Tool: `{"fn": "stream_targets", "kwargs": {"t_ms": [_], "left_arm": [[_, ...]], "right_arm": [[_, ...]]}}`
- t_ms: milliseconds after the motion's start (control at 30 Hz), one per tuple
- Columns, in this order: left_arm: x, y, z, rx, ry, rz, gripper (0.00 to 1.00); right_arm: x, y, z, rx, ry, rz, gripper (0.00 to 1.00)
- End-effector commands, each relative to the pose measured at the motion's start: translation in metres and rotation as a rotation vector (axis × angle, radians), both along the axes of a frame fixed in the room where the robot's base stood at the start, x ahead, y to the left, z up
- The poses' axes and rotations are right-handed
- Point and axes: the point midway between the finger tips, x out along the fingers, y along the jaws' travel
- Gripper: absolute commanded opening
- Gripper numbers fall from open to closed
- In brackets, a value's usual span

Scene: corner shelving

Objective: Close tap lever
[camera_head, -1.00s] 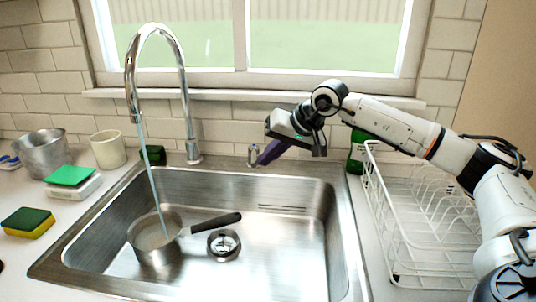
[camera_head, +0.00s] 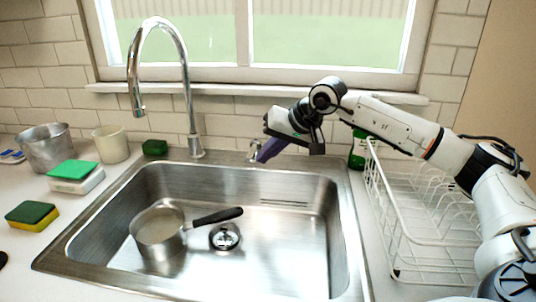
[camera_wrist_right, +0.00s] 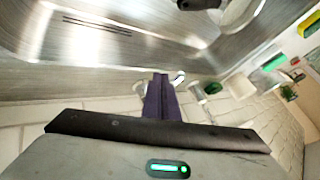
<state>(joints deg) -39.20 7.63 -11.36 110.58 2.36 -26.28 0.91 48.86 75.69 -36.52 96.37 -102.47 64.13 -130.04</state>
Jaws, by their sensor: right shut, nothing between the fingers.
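The chrome tap lever (camera_head: 254,150) stands behind the sink, right of the tall curved tap (camera_head: 190,95). No water runs from the tap's spout. My right gripper (camera_head: 261,158) is at the lever, with its purple fingers pointing down and left. The fingers are shut and empty, and they partly cover the lever. Contact between them cannot be told. In the right wrist view the shut fingers (camera_wrist_right: 160,78) show with chrome parts on both sides. My left gripper is not in view.
A pot (camera_head: 160,232) with a dark handle sits in the steel sink (camera_head: 290,245). A white dish rack (camera_head: 420,235) and a green bottle (camera_head: 358,150) stand at right. Sponges (camera_head: 33,216), a cup (camera_head: 111,144) and a metal container (camera_head: 48,148) are at left.

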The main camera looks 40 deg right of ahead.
Motion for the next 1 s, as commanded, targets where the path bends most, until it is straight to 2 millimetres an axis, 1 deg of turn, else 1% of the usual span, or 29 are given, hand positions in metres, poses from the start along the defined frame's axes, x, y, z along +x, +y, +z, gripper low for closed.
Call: {"fn": "stream_targets", "kwargs": {"t_ms": [33, 133, 200, 400, 500, 700, 1000], "left_arm": [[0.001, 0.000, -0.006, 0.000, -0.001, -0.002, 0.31], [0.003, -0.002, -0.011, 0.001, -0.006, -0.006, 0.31], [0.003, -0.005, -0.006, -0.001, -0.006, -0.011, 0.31], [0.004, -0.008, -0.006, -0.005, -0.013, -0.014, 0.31], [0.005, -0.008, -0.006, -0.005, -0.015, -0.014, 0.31], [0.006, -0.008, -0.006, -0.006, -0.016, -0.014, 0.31], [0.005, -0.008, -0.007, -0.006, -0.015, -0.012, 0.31]], "right_arm": [[-0.004, -0.005, -0.005, -0.003, 0.001, -0.001, 0.00], [-0.012, -0.015, -0.012, -0.004, 0.003, 0.005, 0.00], [-0.022, -0.013, 0.011, -0.007, -0.004, 0.007, 0.00], [-0.051, -0.013, 0.044, -0.006, -0.001, 0.005, 0.00], [-0.062, -0.012, 0.057, -0.006, 0.000, 0.006, 0.00], [-0.073, -0.011, 0.070, -0.004, 0.001, 0.007, 0.00], [-0.074, -0.011, 0.072, -0.003, 0.002, 0.007, 0.00]]}}
